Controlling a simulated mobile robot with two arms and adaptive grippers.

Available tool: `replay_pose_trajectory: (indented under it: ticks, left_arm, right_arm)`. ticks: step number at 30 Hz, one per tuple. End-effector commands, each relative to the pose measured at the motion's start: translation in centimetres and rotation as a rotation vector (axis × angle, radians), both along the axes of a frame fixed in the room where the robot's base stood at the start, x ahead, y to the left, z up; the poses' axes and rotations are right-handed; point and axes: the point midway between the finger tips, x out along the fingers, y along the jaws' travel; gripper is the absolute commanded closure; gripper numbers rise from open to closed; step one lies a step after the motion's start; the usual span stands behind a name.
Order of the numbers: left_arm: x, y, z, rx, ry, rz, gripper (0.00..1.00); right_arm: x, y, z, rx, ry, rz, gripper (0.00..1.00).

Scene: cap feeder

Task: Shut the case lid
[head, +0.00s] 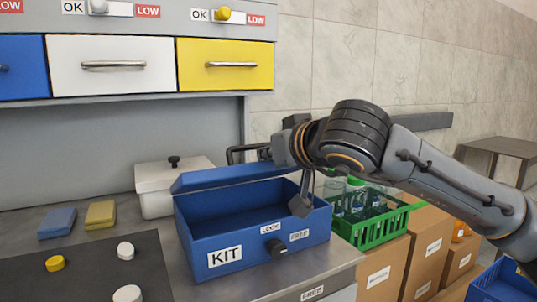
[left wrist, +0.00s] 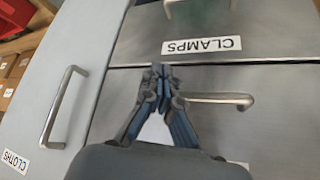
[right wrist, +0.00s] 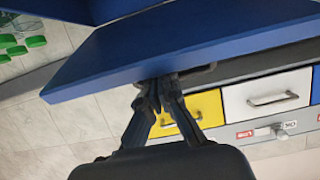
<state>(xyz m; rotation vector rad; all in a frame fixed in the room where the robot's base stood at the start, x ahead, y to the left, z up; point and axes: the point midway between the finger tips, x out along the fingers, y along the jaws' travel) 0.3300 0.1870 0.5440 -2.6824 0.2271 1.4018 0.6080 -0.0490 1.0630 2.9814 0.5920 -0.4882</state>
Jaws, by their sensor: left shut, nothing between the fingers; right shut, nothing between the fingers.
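The blue case (head: 212,240) marked KIT stands on the grey counter, its inside showing and looking empty. Its blue lid (head: 225,178) is partly open, slanting above the back of the case; it also fills much of the right wrist view (right wrist: 190,45). A black knob (head: 275,248) sits on the case front between LOCK and FREE labels. My right gripper (head: 301,207) is shut and empty at the case's right end; in its wrist view the fingertips (right wrist: 155,88) overlap the lid's edge, contact unclear. My left gripper (left wrist: 162,75) is shut and empty beside a drawer handle.
A lidded white box (head: 158,195) stands behind the case. A green crate (head: 378,232) with bottles is at its right. Two sponges (head: 80,218) and a dark mat (head: 85,270) with caps lie left. A drawer handle (left wrist: 215,99) is close to my left gripper.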

Motion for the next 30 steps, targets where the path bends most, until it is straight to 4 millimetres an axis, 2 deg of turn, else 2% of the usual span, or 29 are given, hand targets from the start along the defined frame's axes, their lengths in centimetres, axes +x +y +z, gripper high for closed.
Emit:
replay_pose_trajectory:
  ticks: [30]
  left_arm:
    - [1.5,-1.0,-0.4,-0.030,-0.103,-0.012,1.00]
  right_arm:
    - [-0.1,-0.1,-0.4,0.006,-0.016,0.000,1.00]
